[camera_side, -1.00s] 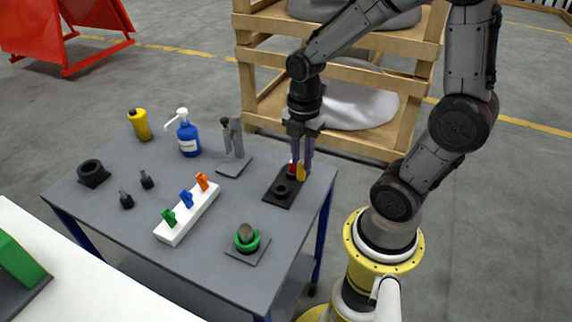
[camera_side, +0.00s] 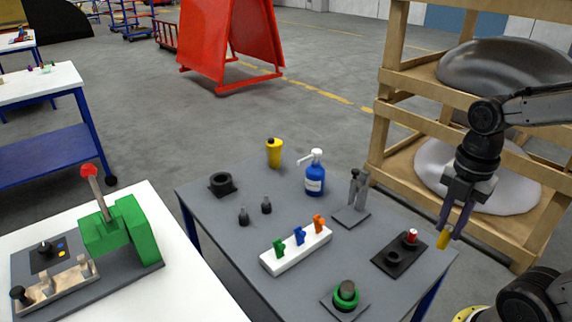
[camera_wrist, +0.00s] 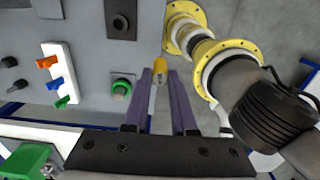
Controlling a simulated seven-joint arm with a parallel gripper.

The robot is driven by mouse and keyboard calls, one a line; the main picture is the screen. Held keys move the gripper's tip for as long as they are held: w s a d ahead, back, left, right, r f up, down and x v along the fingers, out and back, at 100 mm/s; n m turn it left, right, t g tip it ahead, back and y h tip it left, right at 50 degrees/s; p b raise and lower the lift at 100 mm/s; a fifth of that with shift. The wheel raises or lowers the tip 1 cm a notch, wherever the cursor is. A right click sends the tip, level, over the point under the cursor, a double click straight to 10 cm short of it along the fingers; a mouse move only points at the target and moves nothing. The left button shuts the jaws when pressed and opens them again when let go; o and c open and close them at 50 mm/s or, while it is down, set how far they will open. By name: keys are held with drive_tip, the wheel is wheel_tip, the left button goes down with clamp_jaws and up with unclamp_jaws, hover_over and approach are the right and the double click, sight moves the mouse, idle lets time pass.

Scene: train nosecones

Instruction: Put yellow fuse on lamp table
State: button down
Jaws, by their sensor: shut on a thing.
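The yellow fuse (camera_side: 443,239) is between the fingertips of my gripper (camera_side: 452,226). My gripper is shut on it and holds it in the air near the right edge of the grey table (camera_side: 240,258). In the wrist view the yellow fuse (camera_wrist: 160,71) shows between the purple fingers of my gripper (camera_wrist: 168,78). The black holder plate (camera_side: 388,267) on the grey table carries a red fuse (camera_side: 411,237) and a dark ring socket (camera_side: 393,257). I cannot tell which table is the lamp table.
The grey table also holds a blue bottle (camera_side: 315,180), a yellow container (camera_side: 274,153), a white block (camera_side: 290,258) with coloured switches and a green button (camera_side: 346,294). A white table (camera_side: 195,295) with a green lever machine (camera_side: 122,230) stands at left. Another white-topped table (camera_side: 40,82) stands farther back.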

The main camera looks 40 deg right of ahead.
drive_tip(key=w+a+r+n, duration=0.3)
drive_tip(key=w+a+n, duration=0.2)
drive_tip(key=w+a, duration=0.25)
drive_tip(key=w+a+r+n, duration=0.4)
drive_tip(key=w+a, duration=0.3)
drive_tip(key=w, duration=0.1)
drive_tip(key=s+a+f+n, duration=0.2)
drive_tip(key=a+n, duration=0.2)
drive_tip(key=a, duration=0.8)
drive_tip(key=s+a+f+n, duration=0.2)
drive_tip(key=a+f+n, duration=0.1)
drive_tip(key=a, duration=0.9)
drive_tip(key=w+a+f, duration=0.9)
drive_tip(key=a, duration=0.1)
drive_tip(key=shift+w+f, duration=0.3)
drive_tip(key=shift+w, duration=0.05)
drive_tip(key=shift+f, duration=1.5)
